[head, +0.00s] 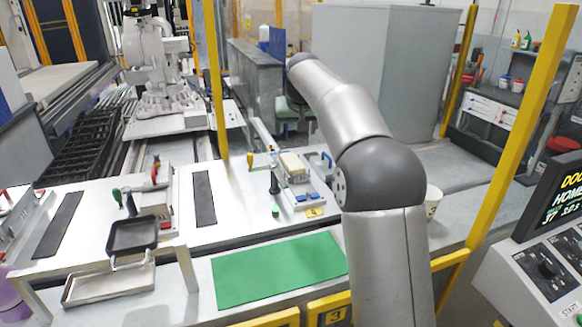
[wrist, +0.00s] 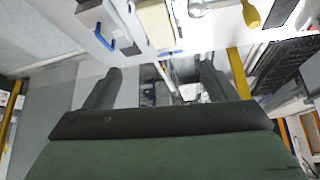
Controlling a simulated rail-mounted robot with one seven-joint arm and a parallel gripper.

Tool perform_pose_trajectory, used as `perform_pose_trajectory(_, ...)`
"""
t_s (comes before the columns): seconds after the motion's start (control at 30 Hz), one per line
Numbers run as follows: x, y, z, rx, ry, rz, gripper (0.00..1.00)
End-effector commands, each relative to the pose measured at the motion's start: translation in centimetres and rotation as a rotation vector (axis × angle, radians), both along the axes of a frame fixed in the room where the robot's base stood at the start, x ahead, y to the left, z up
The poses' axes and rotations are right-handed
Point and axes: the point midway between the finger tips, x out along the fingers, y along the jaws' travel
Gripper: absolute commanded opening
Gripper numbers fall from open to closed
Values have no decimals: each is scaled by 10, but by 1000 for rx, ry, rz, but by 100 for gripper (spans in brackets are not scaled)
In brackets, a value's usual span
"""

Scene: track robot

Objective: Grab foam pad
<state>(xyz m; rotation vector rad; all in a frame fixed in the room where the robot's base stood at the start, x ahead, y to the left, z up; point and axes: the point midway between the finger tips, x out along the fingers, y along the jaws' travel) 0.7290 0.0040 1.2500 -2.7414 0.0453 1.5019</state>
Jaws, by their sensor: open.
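A cream block that looks like the foam pad (head: 292,165) lies on a small metal fixture on the white bench, just left of my arm in the head view. It also shows at the top middle of the wrist view (wrist: 156,22), partly cut off by the picture edge. My gripper (wrist: 161,74) is open and empty, its two dark fingers spread wide. It is apart from the cream block, which appears above the gap between the fingers in the wrist view. The gripper is not visible in the head view, where only my arm shows.
The fixture has blue clamps (head: 307,197) and a black-handled lever (head: 274,182) close to the block. A green mat (head: 280,272) lies in front. A black pan (head: 132,235) stands left. A yellow post (head: 515,130) and a paper cup (head: 432,200) are right of my arm.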

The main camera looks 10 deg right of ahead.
Motion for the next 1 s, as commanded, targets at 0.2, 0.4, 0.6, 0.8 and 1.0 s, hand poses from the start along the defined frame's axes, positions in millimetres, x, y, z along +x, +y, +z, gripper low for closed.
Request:
perform_pose_trajectory(0.2, 22, -1, -32, 0, 3, 0, 79)
perform_pose_trajectory(0.4, 46, -1, -68, 1, 1, 1, 79)
perform_pose_trajectory(0.6, 61, -2, -93, 1, 0, 1, 79)
perform_pose_trajectory(0.8, 67, -2, -104, 1, 0, 1, 79)
perform_pose_trajectory(1.0, 80, -3, -130, 0, 1, 0, 79)
